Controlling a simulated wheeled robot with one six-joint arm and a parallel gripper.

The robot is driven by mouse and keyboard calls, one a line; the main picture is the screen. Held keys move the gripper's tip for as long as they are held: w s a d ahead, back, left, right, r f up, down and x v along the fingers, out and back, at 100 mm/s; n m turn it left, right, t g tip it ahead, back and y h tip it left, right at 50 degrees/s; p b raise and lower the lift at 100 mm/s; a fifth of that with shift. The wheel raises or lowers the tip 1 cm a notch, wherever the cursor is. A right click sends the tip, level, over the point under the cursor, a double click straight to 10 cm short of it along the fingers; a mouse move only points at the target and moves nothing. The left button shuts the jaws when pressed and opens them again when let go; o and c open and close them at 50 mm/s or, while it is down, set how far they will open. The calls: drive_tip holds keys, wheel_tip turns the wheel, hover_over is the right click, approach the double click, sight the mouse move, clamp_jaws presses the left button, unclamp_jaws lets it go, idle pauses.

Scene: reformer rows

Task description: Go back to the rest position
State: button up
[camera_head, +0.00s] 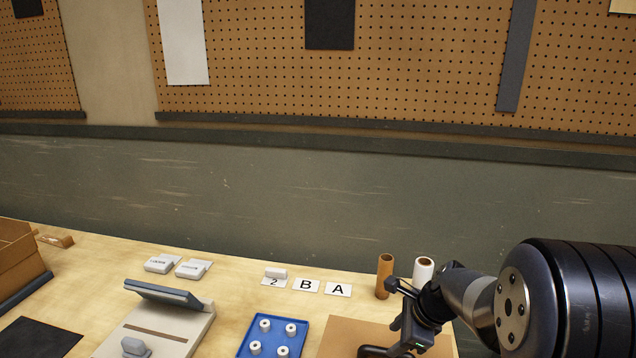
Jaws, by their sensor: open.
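My gripper (386,350) is at the bottom right, at the end of my dark arm, above a brown board on the table. It looks open, and I see nothing held in it. Its fingertips are partly cut off by the bottom edge of the picture. A brown tube (384,277) and a white tube (423,270) stand upright just behind it; my arm partly hides the white one.
A blue tray (300,326) with several white pieces lies left of the brown board (345,335). Cards marked 2, B (306,286) and A (338,289) lie behind it. A grey-white device (165,322) and a wooden box (20,258) stand further left.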

drive_tip(key=shift+r+p, duration=0.5)
drive_tip(key=shift+r, duration=0.85)
